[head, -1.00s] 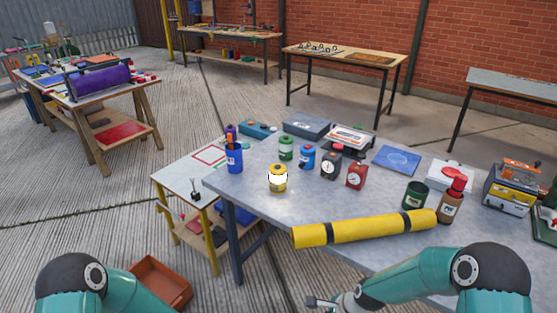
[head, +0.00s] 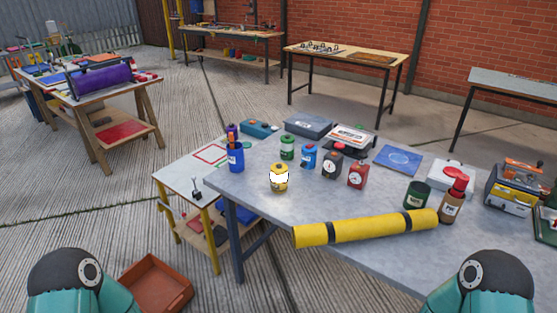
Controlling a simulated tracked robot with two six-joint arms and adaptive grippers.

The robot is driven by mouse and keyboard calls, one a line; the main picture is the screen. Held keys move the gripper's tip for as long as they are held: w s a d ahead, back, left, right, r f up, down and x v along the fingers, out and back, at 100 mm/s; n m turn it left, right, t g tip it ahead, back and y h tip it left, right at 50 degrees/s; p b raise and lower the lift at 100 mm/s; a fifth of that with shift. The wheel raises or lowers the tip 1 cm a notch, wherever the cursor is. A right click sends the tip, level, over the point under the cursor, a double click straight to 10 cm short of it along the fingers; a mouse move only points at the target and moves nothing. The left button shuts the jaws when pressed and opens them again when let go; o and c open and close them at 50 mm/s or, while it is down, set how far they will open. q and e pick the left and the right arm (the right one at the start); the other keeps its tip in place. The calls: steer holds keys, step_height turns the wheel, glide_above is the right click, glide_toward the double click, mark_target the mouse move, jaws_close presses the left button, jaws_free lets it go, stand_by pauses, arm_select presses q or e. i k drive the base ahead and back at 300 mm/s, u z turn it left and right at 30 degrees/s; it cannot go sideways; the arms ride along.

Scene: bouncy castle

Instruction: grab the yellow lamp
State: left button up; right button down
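The yellow lamp (head: 279,178) stands upright on the grey table (head: 310,205), near its left front edge. It has a white, glowing-looking middle and a yellow top and base. Nothing touches it. My two arms show only as teal and dark joints at the bottom left and bottom right of the head view. Neither gripper is in view, so I cannot see what they hold.
A rolled yellow mat (head: 366,228) lies along the table's front. Behind the lamp stand a green lamp (head: 287,147), a blue one (head: 309,155) and dial timers (head: 357,175). A blue pen cup (head: 236,158) is to its left. An orange tray (head: 157,283) is on the floor.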

mark_target(278, 182)
steer(key=u, duration=0.05)
steer(key=k, duration=0.6)
steer(key=u, duration=0.35)
steer(key=i, duration=0.75)
steer(key=u, duration=0.5)
steer(key=i, duration=0.85)
steer(key=z, duration=0.4)
